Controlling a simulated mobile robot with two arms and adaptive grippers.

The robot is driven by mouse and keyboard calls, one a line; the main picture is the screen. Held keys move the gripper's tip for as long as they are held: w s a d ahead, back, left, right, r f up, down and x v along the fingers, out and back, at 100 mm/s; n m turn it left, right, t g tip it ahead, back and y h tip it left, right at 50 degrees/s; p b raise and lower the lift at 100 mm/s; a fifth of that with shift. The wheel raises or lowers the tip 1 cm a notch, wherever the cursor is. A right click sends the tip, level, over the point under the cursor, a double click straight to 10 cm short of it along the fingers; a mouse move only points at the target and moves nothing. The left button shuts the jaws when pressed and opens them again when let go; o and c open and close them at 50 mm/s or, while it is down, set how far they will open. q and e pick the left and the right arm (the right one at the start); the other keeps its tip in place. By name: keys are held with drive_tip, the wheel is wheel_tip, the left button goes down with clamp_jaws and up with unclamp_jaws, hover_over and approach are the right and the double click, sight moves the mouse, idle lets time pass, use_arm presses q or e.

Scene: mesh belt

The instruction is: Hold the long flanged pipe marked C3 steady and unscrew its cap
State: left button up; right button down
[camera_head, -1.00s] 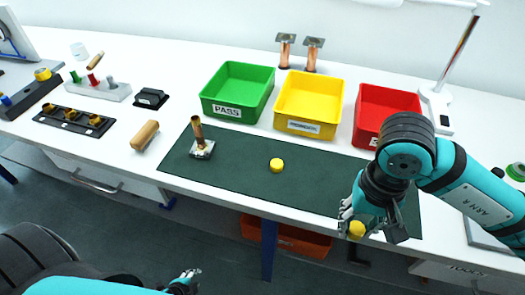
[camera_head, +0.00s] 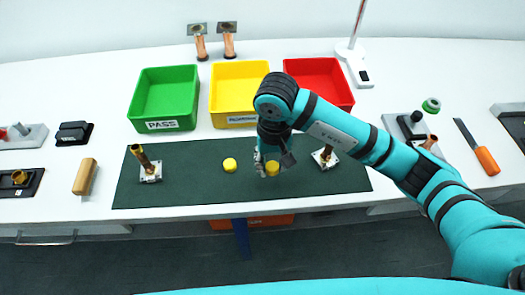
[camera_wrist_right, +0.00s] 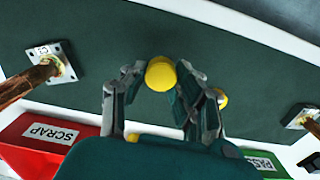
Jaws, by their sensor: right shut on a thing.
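My right gripper (camera_head: 268,170) is shut on a yellow cap (camera_head: 272,169), above the dark green mat (camera_head: 200,190). The held cap (camera_wrist_right: 160,73) sits between the fingertips in the right wrist view. A second yellow cap (camera_head: 230,165) lies on the mat.
Green (camera_head: 135,110), yellow (camera_head: 215,105) and red (camera_head: 340,88) bins stand behind the mat. Two flanged copper pipes (camera_head: 200,45) stand at the back. A wooden-handled thing (camera_head: 85,177) lies left of the mat; an orange-handled tool (camera_head: 487,160) lies at the right.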

drive_tip(key=w, duration=0.1)
drive_tip(key=w+a, duration=0.1)
drive_tip(key=w+p, duration=0.1)
drive_tip(key=w, duration=0.1)
drive_tip(key=shift+a+f, duration=0.15)
drive_tip(key=shift+a, duration=0.1)
wheel_tip(320, 180, down, 3)
drive_tip(key=shift+f+p, duration=0.15)
drive_tip(key=shift+p, duration=0.75)
drive_tip(key=shift+f, duration=0.2)
drive_tip(key=shift+w, duration=0.1)
drive_tip(key=shift+f, duration=0.1)
drive_tip(key=shift+f+b, duration=0.1)
drive_tip(key=shift+b, duration=0.25)
drive_tip(key=shift+f+b, duration=0.3)
drive_tip(key=shift+b, duration=0.1)
drive_tip(key=c, duration=1.2)
unclamp_jaws()
drive_tip(key=shift+s, duration=0.25)
drive_tip(key=shift+o, duration=1)
drive_tip(key=shift+w+f, duration=0.1)
drive_tip(key=shift+f, duration=0.1)
